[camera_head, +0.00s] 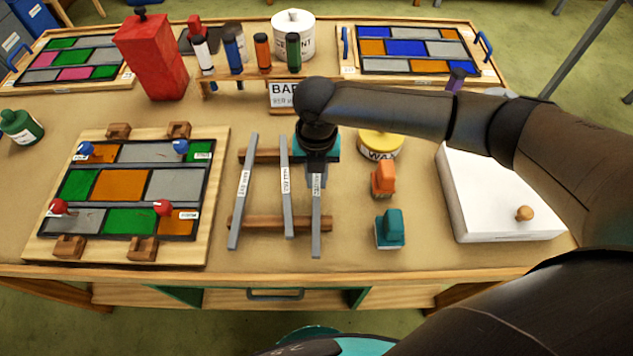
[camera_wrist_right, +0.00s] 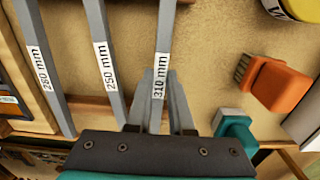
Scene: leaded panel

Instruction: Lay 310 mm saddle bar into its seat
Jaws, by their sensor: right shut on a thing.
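The grey 310 mm saddle bar (camera_head: 316,225) is the rightmost of three labelled bars at the wooden rack; its label (camera_wrist_right: 160,76) shows in the right wrist view. My right gripper (camera_head: 316,180) points down and is shut on it near its middle; the wrist view shows the fingers (camera_wrist_right: 160,95) on both sides. The bar lies over or just above the rails; I cannot tell if it touches. The leaded panel (camera_head: 122,198) lies on a wooden board to the left, with several wooden blocks (camera_head: 68,247) at its edges and red and blue knobs. My left gripper is not in view.
The 280 mm bar (camera_head: 243,190) and 250 mm bar (camera_head: 286,190) lie left of the held bar on the rack rails (camera_head: 265,222). A red box (camera_head: 150,58) stands behind the panel.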

